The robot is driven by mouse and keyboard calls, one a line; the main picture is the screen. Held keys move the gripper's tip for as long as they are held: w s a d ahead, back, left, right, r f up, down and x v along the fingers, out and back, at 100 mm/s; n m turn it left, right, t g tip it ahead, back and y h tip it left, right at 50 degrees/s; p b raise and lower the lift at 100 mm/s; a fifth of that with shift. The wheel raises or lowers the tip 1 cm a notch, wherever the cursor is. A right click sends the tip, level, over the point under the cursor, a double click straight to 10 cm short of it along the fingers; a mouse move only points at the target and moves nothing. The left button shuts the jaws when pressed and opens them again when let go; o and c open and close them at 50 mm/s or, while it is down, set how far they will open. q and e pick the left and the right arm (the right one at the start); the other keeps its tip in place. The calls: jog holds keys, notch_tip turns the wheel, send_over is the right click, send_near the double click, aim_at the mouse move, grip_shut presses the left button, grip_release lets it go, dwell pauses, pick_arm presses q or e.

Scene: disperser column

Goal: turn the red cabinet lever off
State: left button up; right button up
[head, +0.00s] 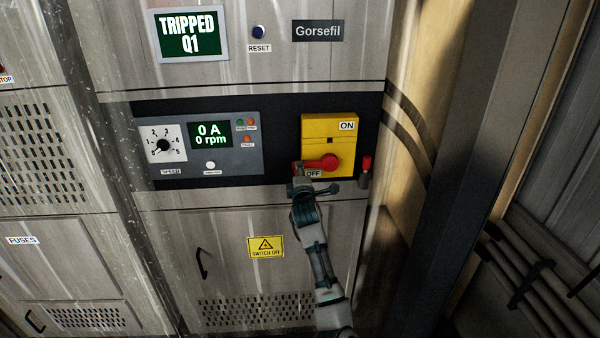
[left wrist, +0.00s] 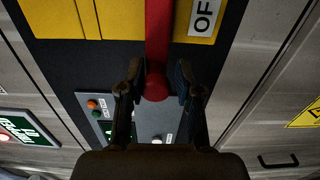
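The red lever (head: 318,164) is on a yellow plate (head: 340,140) on the cabinet. It points left from its round hub, roughly level and dipping slightly at its tip. The ON label (head: 347,126) is at the plate's upper right and the OFF label (head: 314,174) is below the lever. My left gripper (head: 300,178) is at the lever's outer end. In the left wrist view the lever's rounded end (left wrist: 155,85) lies between the two spread fingers of my left gripper (left wrist: 157,72), with a gap on each side. My right gripper is not seen.
A grey panel with a speed dial (head: 163,144) and a display (head: 210,134) is left of the lever. A small red-topped part (head: 366,165) stands right of the plate. A yellow warning sign (head: 265,247) and door handle (head: 202,264) are below.

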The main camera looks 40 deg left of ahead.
pick_arm(q)
jog(key=shift+o, duration=0.3)
jog(key=shift+a, duration=0.2)
jog(key=v, duration=1.2)
jog(key=shift+w, duration=0.2)
jog(key=shift+f, duration=0.15)
